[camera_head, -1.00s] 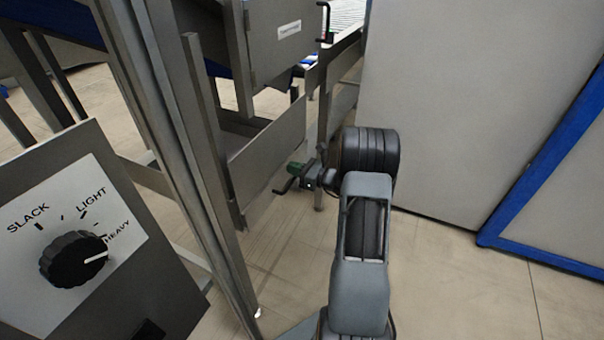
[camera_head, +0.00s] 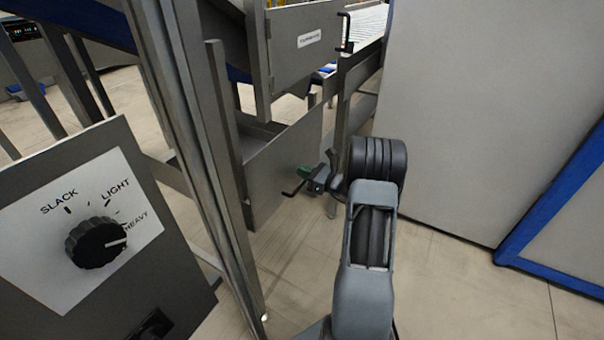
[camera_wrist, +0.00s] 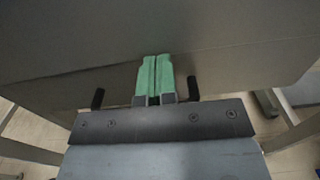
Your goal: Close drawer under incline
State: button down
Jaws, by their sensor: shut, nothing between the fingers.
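The drawer's grey front panel (camera_head: 283,165) hangs below the incline, and its dark inside (camera_head: 258,134) shows behind the top edge, so it stands partly open. A black bar handle (camera_head: 293,189) is on its front. My gripper (camera_head: 306,174) is at the drawer front by the handle. In the wrist view, my gripper's green fingers (camera_wrist: 154,80) are shut together with nothing between them. They point at the drawer front (camera_wrist: 225,60), between the handle's two black ends (camera_wrist: 97,98). Contact with the panel looks likely but is hard to confirm.
A control panel with a tension knob (camera_head: 96,243) stands at left. A metal post (camera_head: 215,200) rises between it and the drawer. An upper box with a label (camera_head: 310,40) and black handle is above the drawer. A grey wall with blue trim (camera_head: 555,200) stands right; floor is clear between.

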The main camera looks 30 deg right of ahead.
jog(key=shift+w+a+r, duration=0.1)
jog(key=shift+w+r, duration=0.2)
jog(key=shift+w, duration=0.05)
jog(key=shift+s, duration=0.1)
jog(key=shift+s+d+f, duration=0.15)
jog(key=shift+s+d, duration=0.05)
jog(key=shift+s, duration=0.35)
jog(key=p+v, duration=0.3)
jog(key=v, duration=1)
jog(key=s+a+r+n+g+y+p, duration=0.2)
jog(key=s+a+r+n+g+p, duration=0.1)
jog(key=a+r+n+g+p, duration=1.25)
jog(key=s+a+r+n+t+h+p, duration=0.1)
jog(key=s+a+r+n+h+p, duration=0.4)
jog(key=r, duration=0.5)
jog(key=s+a+r+n+t+h+p, duration=0.2)
jog(key=s+a+r+n+h+p, duration=0.3)
jog(key=r+n, duration=0.4)
notch_tip(320, 180, up, 2)
jog(key=shift+s+a+r+h, duration=0.15)
jog(key=shift+s+a+h, duration=0.15)
jog(key=shift+s+a, duration=0.25)
jog(key=shift+n, duration=0.25)
